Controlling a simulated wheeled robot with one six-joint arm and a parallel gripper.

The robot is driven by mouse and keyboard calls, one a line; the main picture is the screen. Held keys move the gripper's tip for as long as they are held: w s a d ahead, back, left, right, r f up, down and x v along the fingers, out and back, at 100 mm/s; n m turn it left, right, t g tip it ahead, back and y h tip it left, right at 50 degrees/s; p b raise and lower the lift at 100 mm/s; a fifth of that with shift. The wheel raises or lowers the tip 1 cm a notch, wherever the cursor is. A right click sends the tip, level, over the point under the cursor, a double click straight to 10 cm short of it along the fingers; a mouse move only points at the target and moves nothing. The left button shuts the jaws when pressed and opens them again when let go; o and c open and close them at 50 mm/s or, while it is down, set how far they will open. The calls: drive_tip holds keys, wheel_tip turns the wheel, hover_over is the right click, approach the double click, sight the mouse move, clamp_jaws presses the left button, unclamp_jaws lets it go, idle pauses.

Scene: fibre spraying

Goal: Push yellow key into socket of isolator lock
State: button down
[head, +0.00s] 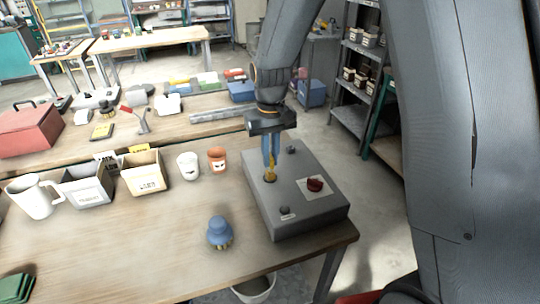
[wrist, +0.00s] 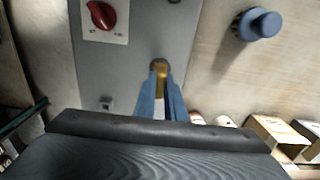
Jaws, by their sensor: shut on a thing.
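The isolator lock is a grey box (head: 296,215) at the table's right end. It has a red rotary switch (head: 315,184) on a white plate, and its grey face also shows in the wrist view (wrist: 125,70). My gripper (head: 271,158) points down over the box, its blue fingers shut on the yellow key (head: 270,172). In the wrist view the key (wrist: 161,84) runs between the fingers to the round brass-coloured socket (wrist: 159,65). The key's tip is at the socket; I cannot tell how deep it sits. The fingers partly hide the key.
A blue-capped object (head: 219,232) stands on the table left of the box. A white cup (head: 188,166), an orange cup (head: 217,158), open bins (head: 143,175) and a white mug (head: 34,197) stand further left. The table's front middle is clear.

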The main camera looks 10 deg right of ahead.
drive_tip(key=shift+f+b, duration=0.4)
drive_tip(key=shift+f, duration=0.7)
drive_tip(key=c, duration=1.7)
unclamp_jaws()
drive_tip(key=shift+c, duration=0.2)
drive_tip(key=shift+r, duration=0.15)
wheel_tip(320, 180, up, 8)
drive_tip(key=shift+f+b, duration=0.2)
drive_tip(key=shift+b, duration=1.05)
